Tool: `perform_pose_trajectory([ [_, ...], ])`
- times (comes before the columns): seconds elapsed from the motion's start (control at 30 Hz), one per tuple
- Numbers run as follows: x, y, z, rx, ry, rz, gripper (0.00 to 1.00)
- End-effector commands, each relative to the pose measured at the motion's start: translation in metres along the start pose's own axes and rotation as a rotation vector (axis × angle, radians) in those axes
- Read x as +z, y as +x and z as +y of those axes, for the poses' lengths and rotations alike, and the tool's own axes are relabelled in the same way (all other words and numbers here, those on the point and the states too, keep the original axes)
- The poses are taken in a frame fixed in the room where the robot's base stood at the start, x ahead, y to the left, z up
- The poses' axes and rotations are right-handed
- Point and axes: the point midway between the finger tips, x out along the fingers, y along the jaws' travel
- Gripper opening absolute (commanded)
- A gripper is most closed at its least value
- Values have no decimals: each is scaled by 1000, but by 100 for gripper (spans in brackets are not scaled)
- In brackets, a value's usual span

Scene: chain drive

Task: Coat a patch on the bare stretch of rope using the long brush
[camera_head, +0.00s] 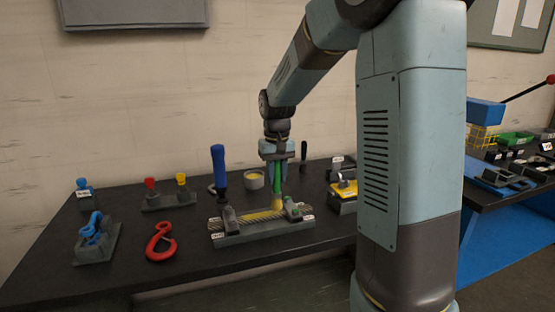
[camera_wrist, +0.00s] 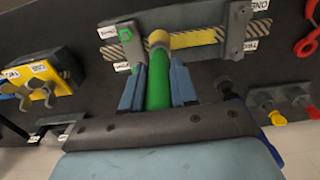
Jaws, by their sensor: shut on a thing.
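My gripper (camera_head: 277,172) is shut on the long brush (camera_head: 277,184), which has a green handle and points down. In the wrist view its handle (camera_wrist: 158,88) lies between my two blue-grey fingers. The brush's tan tip (camera_wrist: 158,40) is at the rope, appearing to touch it. The rope (camera_head: 230,224) is striped and stretched across a grey holder (camera_head: 262,236) between two clamps. The part of the rope under the tip is hidden.
The blue handle (camera_head: 218,166) stands upright beside the holder's left clamp. A small pot (camera_head: 254,180) with yellow contents is behind the rope. A red hook (camera_head: 160,242) lies left. A yellow-topped block (camera_head: 344,190) stands right, close to my arm.

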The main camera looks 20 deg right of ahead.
Motion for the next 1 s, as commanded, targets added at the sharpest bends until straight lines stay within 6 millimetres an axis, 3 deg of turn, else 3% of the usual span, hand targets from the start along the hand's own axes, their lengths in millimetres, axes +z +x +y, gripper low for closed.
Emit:
perform_pose_trajectory([
  [0.53,-1,-48,2,0,4,0,0],
  [1.0,-1,-51,2,0,4,0,0],
])
